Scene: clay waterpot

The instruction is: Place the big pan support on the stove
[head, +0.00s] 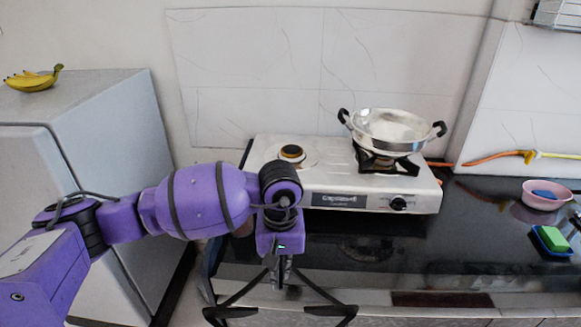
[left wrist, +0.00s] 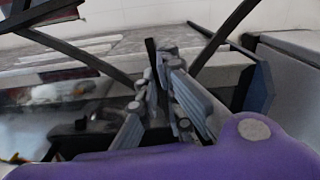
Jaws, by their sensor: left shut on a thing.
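The big pan support (head: 228,312) is a black metal frame with spread legs, low at the bottom of the head view. My left gripper (head: 281,280) is shut on it, in front of the counter edge and below the stove. In the left wrist view the dark bars of the support (left wrist: 222,38) spread out from between the fingers (left wrist: 157,75). The stove (head: 345,185) is white with two burners. Its left burner (head: 291,153) has no support on it. Part of the support is hidden by the gripper or out of frame. My right gripper is not in view.
A silver pan (head: 390,129) with black handles sits on a black support (head: 386,163) over the right burner. The black counter (head: 440,225) is clear in front of the stove. A pink bowl (head: 546,195) and a green sponge (head: 553,238) lie at the right. A fridge (head: 110,140) stands left.

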